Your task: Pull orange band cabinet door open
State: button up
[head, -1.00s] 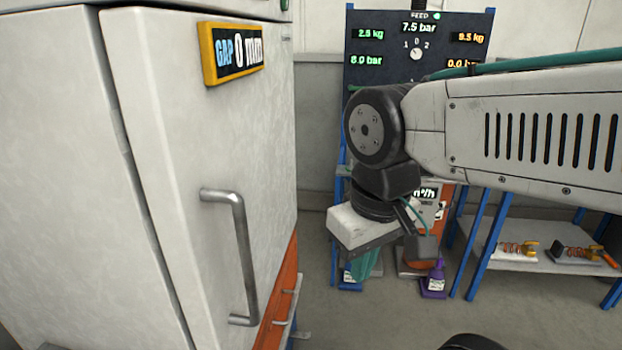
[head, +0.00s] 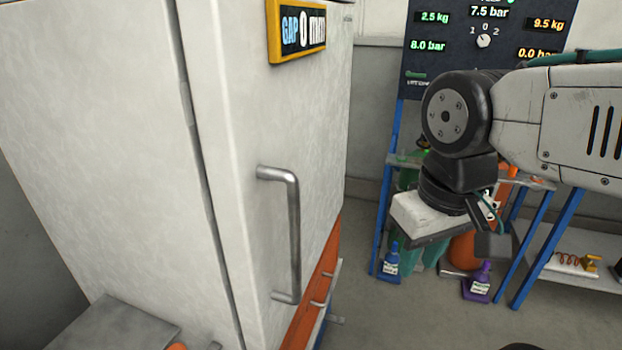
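The tall off-white cabinet door (head: 240,220) stands at the left centre, with a grey bar handle (head: 293,240) bent at both ends. The display (head: 297,30) near its top reads "GAP 0 mm", and the door looks shut. An orange band (head: 318,300) shows low at the cabinet's right. My gripper (head: 450,240) hangs from the arm to the right of the handle, well apart from it and not touching the cabinet. Its fingers are small and partly hidden, so their opening is unclear.
A dark gauge panel (head: 480,62) stands behind on a blue-legged bench. A blue bottle (head: 390,262) and a purple bottle (head: 480,285) stand below. A grey surface (head: 110,335) lies at lower left. Bare floor shows between cabinet and bench.

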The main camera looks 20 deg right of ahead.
aim_at(273, 137)
jog(key=u, duration=0.7)
jog(key=k, duration=0.9)
jog(key=z, duration=0.75)
